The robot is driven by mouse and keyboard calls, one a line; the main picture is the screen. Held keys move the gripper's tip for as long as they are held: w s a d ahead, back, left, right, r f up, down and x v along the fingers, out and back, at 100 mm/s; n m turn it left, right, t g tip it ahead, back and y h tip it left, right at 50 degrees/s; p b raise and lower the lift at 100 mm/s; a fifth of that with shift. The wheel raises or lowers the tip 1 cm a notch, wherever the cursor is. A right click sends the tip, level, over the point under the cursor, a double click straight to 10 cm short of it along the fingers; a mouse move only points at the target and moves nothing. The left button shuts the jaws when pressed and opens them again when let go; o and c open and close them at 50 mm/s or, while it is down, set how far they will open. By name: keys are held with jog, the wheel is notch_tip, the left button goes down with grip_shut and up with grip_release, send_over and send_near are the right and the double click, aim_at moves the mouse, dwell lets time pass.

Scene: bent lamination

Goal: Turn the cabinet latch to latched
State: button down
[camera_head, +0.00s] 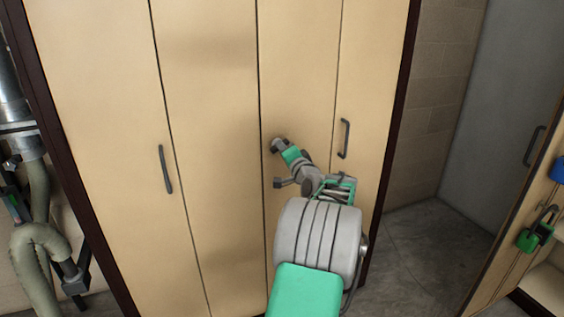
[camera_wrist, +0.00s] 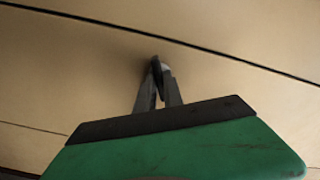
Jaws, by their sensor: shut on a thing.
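The tall wooden cabinet (camera_head: 215,110) fills the middle of the head view. My gripper (camera_head: 279,146) reaches its front, near the seam between two middle doors. In the wrist view my gripper (camera_wrist: 158,85) has its two dark fingers close together on a small grey latch (camera_wrist: 156,63) against the tan door. The latch is largely hidden by the fingers, so its exact angle cannot be told. In the head view my gripper covers the latch.
Dark bar handles sit on the cabinet doors, one at left (camera_head: 165,169) and one right of my gripper (camera_head: 344,139). Pipes (camera_head: 35,190) stand at the far left. An open door with a green padlock (camera_head: 530,240) is at the right. Grey floor (camera_head: 430,240) between is clear.

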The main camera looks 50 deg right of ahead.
jog(key=shift+n+b, duration=6.3)
jog(key=shift+b, duration=1.15)
jog(key=c, duration=1.5)
grip_release()
jog(key=shift+o, duration=0.2)
